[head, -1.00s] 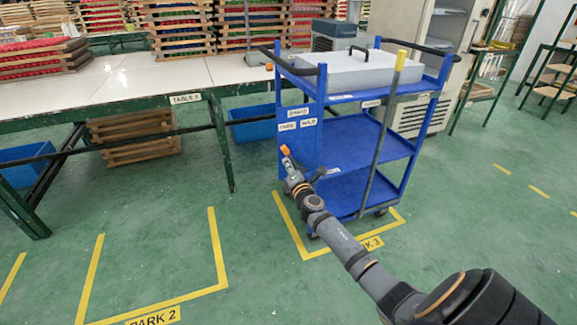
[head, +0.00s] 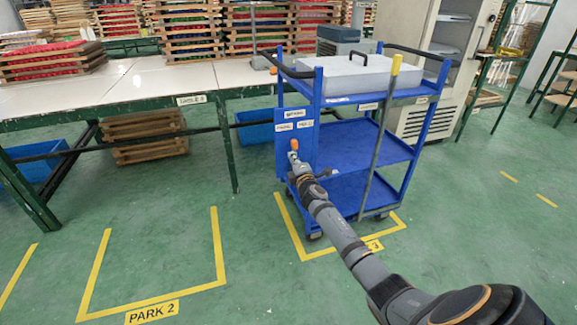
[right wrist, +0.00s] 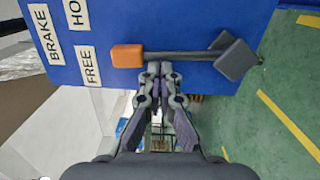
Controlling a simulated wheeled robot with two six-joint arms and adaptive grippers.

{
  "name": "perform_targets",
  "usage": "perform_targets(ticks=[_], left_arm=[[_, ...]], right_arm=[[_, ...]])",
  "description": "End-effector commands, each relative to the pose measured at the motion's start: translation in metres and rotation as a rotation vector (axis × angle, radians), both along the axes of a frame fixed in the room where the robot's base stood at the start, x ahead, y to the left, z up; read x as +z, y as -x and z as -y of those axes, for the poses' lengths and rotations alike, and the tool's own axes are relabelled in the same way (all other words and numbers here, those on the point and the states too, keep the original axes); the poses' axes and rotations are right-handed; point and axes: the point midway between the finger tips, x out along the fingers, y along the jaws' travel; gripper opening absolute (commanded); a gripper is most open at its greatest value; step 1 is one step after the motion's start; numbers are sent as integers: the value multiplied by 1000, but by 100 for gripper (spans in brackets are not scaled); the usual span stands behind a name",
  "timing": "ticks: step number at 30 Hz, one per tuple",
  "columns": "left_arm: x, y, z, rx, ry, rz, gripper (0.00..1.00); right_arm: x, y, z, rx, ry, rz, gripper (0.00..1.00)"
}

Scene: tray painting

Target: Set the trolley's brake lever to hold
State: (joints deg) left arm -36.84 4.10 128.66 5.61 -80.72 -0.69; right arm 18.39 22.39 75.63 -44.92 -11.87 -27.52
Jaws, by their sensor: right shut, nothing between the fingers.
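The blue trolley (head: 345,141) stands in a yellow floor bay. Its brake lever is a dark bar with an orange knob (head: 293,144), also in the right wrist view (right wrist: 127,56), with a dark pivot block (right wrist: 237,58). White labels read BRAKE (right wrist: 40,34), HOLD (right wrist: 76,14) and FREE (right wrist: 92,65). The lever points toward the labels, with its knob nearer FREE than HOLD in the right wrist view. My right gripper (right wrist: 160,69) is shut and empty, its tips against or very close to the bar on the FREE side. My left gripper is not in view.
A grey lidded box (head: 357,75) sits on the trolley's top shelf, and an upright pole with a yellow top (head: 396,65) stands at its front. A long table (head: 120,85) is to the left. The PARK 2 bay (head: 155,265) is empty floor.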

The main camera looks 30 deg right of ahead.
Motion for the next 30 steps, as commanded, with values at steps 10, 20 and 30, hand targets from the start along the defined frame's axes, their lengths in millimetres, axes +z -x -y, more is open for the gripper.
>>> perform_targets(ticks=[10,20,30], left_arm=[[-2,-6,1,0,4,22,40],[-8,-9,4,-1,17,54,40],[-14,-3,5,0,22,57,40]], right_arm=[[3,6,24,-1,-303,72,0],[1,10,41,0,-513,123,0],[0,12,47,0,-605,145,0]])
